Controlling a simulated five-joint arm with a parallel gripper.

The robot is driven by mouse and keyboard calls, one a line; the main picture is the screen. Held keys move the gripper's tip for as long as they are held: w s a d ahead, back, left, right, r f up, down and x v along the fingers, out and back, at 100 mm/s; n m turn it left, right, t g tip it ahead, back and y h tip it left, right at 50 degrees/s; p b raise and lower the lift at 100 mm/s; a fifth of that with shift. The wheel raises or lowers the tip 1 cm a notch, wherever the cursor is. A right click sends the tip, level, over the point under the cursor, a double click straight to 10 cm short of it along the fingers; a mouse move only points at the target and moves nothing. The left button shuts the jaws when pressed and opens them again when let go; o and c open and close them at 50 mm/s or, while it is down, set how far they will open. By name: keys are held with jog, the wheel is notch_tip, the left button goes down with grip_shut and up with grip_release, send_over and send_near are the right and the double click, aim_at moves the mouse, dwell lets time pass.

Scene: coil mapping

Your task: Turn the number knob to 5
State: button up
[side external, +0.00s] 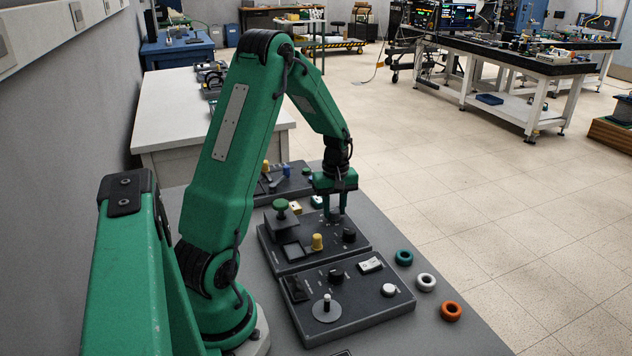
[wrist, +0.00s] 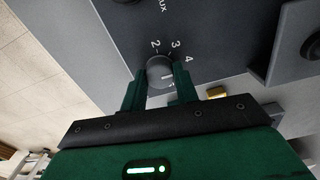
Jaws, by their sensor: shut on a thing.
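The number knob (wrist: 157,68) is a small dark round knob with a white mark, seen in the wrist view on a dark panel. The printed numbers 2, 3 and 4 show around its far side. The white mark points to the right, past the 4. Any number there is hidden by a finger. My gripper (wrist: 160,82) has its two green fingers closed on the knob's left and right sides. In the side view my gripper (side external: 336,215) points straight down onto the middle panel (side external: 282,262), and I cannot make out the held knob between the fingertips.
A yellow knob (side external: 317,242), a black knob (side external: 349,234) and a green-topped knob (side external: 281,205) stand on the middle panel. The near panel (side external: 345,325) carries a joystick (side external: 327,308). Teal (side external: 404,257), white (side external: 427,282) and orange (side external: 451,311) rings lie to the right.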

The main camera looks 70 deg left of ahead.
aim_at(334, 210)
jog(key=shift+m, duration=0.3)
jog(key=m, duration=0.3)
jog(key=shift+m, duration=2)
jog(key=o, duration=1)
jog(key=shift+r, duration=0.1)
jog(key=shift+r, duration=3.85)
